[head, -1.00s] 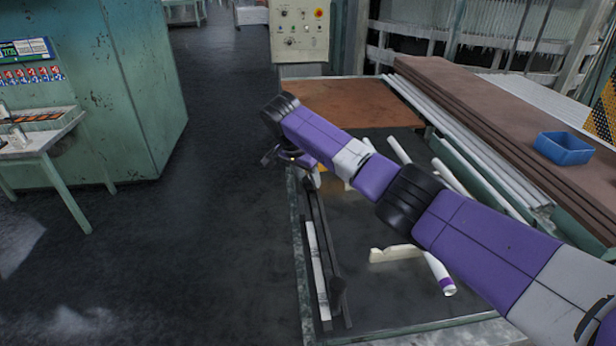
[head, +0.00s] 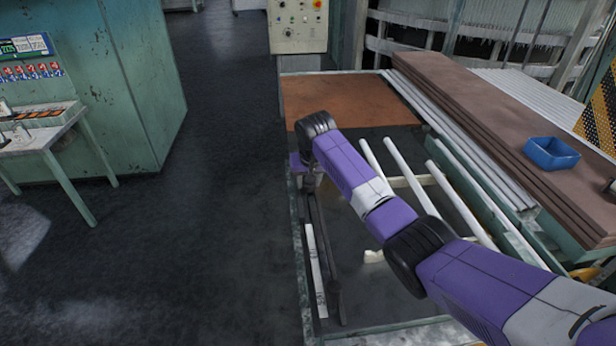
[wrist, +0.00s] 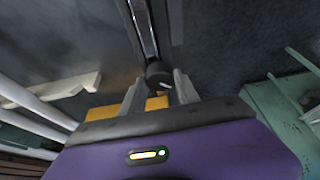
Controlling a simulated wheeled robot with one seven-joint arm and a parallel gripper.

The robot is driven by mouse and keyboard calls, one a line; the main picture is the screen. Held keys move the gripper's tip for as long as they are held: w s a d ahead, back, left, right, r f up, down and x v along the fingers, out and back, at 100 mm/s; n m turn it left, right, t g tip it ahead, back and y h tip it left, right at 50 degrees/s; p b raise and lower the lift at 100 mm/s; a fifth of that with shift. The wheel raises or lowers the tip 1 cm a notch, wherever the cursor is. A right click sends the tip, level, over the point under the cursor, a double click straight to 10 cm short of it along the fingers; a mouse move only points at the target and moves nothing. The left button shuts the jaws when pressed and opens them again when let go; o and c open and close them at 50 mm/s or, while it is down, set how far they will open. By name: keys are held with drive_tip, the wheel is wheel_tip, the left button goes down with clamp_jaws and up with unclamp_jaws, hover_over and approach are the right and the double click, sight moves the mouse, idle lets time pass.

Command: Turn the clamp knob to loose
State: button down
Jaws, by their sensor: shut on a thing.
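The clamp knob (wrist: 158,72) is a dark, round piece at the near end of a dark rail (wrist: 149,25) in the wrist view. A small light mark shows beside it. My gripper (wrist: 160,88) has one grey finger on each side of the knob and is shut on it. In the head view, my wrist points down over the far end of the rail (head: 324,260); the knob and fingertips are hidden there.
Several white tubes (head: 410,175) lie right of the rail, under and beside my arm. A brown plate (head: 340,98) covers the table's far end. A blue bin (head: 551,153) stands on brown boards at right. The floor (head: 220,220) left of the table is clear.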

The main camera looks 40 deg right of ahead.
drive_tip(key=n+y, duration=0.1)
drive_tip(key=n, duration=0.2)
drive_tip(key=shift+s+d+n, duration=0.1)
drive_tip(key=shift+n, duration=0.3)
drive_tip(key=shift+d+n+y, duration=0.1)
drive_tip(key=shift+n+y, duration=0.8)
drive_tip(key=shift+n, duration=1)
drive_tip(key=shift+b, duration=0.3)
drive_tip(key=c, duration=0.9)
unclamp_jaws()
drive_tip(key=b+v, duration=0.1)
drive_tip(key=v, duration=0.6)
drive_tip(key=shift+s+r, duration=0.3)
drive_tip(key=shift+d, duration=0.1)
